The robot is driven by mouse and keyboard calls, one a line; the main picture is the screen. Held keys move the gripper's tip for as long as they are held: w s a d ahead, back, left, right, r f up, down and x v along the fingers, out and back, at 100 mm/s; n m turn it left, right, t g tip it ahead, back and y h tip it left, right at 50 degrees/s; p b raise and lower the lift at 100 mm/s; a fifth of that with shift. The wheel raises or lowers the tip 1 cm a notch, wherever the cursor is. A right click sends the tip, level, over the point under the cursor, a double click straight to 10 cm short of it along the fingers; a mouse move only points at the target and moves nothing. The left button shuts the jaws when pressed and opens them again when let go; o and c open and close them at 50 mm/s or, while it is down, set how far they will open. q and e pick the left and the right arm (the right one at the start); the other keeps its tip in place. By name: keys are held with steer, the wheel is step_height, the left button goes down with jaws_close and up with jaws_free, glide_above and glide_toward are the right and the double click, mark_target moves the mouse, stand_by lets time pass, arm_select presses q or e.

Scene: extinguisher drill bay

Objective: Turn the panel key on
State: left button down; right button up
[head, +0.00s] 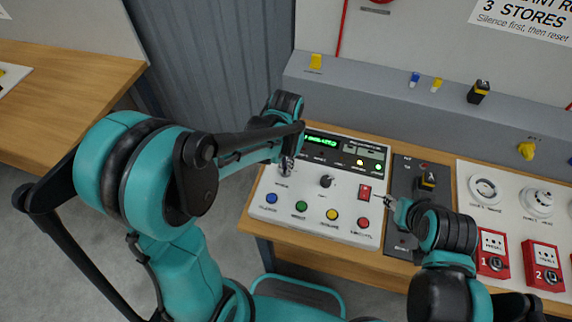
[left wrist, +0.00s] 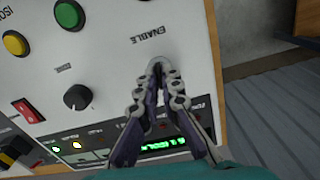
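The white control panel (head: 283,222) lies on the wooden bench, with a lit green display (head: 322,142). It also shows in the left wrist view (left wrist: 110,45). My left gripper (head: 287,168) points down at the panel's upper left, under the display. In the left wrist view its fingers (left wrist: 158,66) come together at the panel face beside the word ENABLE. They appear closed around the panel key, which their tips hide, so its angle cannot be read. My right gripper (head: 391,202) is at the panel's right edge, near the red switch; its opening is too small to tell.
A black knob (head: 326,181) sits right of my left gripper, and blue, green, yellow and red buttons line the front edge. A red rocker switch (head: 365,192) is at the right. A dark panel (head: 405,222) and red call points (head: 543,264) stand farther right.

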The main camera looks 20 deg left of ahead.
arm_select(q)
steer(key=m, duration=1)
steer(key=shift+m, duration=0.3)
stand_by(0.4)
steer(key=c, duration=1.7)
jaws_free()
step_height(320, 180, up, 12)
steer(key=shift+r, duration=0.1)
